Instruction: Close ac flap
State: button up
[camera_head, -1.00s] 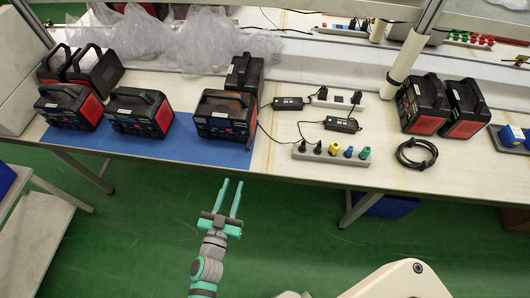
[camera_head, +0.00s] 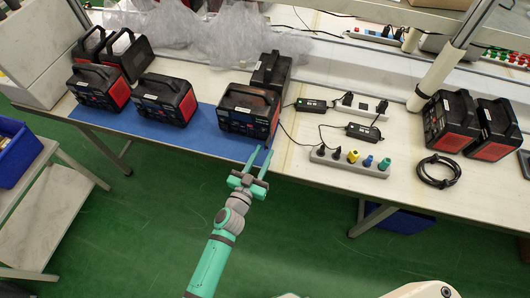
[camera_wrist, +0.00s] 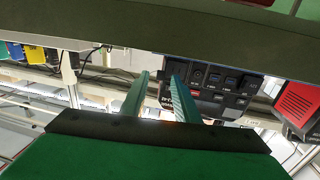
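The nearest black power station (camera_head: 249,112), with a top handle and red side, stands at the front right of the blue mat (camera_head: 205,140). My gripper (camera_head: 260,152) is open and empty just in front of the table edge, pointing towards this station's lower front. In the wrist view, the two green fingers of my gripper (camera_wrist: 160,74) are apart, and the front panel of the power station (camera_wrist: 222,84) with its ports lies beyond them, to the right. The AC flap is too small to make out, so I cannot tell its position. I see no contact with the panel.
Another station (camera_head: 271,70) stands right behind. More stations (camera_head: 166,98) stand to the left and two (camera_head: 452,121) at the right. A grey power strip (camera_head: 349,161) and black adapters (camera_head: 363,132) with cables lie right of the mat. The green floor (camera_head: 150,220) in front is open.

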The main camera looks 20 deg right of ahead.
jog(key=shift+w+d, duration=0.35)
jog(key=shift+d, duration=0.05)
